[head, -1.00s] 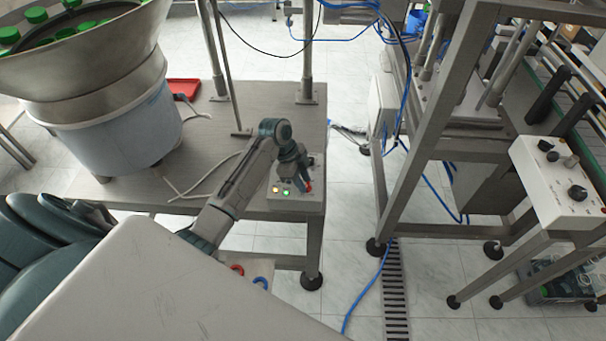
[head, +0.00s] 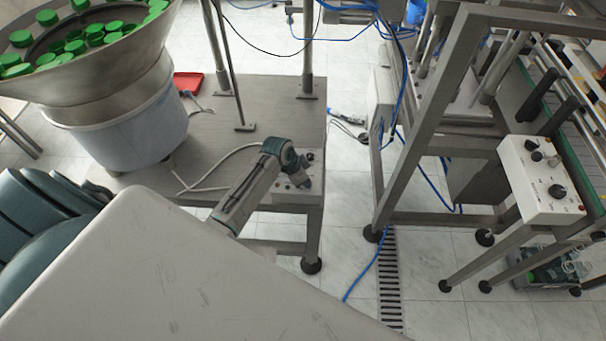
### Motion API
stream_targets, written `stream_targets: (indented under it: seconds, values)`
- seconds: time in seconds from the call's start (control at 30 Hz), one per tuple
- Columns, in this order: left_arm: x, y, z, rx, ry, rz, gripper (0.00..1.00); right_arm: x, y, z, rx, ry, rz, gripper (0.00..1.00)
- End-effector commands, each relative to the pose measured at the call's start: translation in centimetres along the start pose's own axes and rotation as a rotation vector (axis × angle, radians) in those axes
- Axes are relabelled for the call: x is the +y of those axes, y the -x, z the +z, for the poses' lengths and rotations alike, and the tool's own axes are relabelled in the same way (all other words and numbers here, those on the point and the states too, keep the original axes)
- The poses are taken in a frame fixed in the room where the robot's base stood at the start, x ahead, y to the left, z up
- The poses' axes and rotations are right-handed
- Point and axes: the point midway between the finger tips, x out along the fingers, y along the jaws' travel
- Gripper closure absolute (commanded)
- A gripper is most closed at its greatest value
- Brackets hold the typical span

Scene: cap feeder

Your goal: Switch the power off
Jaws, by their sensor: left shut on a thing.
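A small grey control box (head: 284,196) sits at the front right corner of the steel table. Two small round lamps on its face look unlit. My left gripper (head: 303,182) reaches over the box from the left and points down at its right part. It is shut on what seems to be the power switch, which the gripper hides. My right gripper is not in view.
The steel table (head: 225,150) carries a feeder bowl (head: 75,78) with green caps, a red tray (head: 188,82) and upright posts. A white control panel (head: 541,178) with black knobs stands at the right beside a steel frame. Tiled floor lies between.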

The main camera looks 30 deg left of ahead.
Motion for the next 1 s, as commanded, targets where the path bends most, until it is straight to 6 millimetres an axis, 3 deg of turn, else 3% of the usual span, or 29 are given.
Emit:
stream_targets:
  seconds: [0.57, 0.6, 0.7, 1.0]
  values:
    - [-0.11, 0.17, -0.29, 0.006, 0.034, -0.019, 0.95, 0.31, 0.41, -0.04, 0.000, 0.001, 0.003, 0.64]
    - [-0.11, 0.17, -0.30, 0.006, 0.034, -0.019, 0.71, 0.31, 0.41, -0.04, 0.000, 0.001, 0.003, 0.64]
    - [-0.08, 0.14, -0.24, 0.005, 0.033, -0.018, 0.51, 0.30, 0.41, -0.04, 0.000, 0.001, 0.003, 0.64]
    - [-0.03, 0.12, -0.10, 0.002, 0.033, -0.016, 0.51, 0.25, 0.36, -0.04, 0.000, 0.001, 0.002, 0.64]
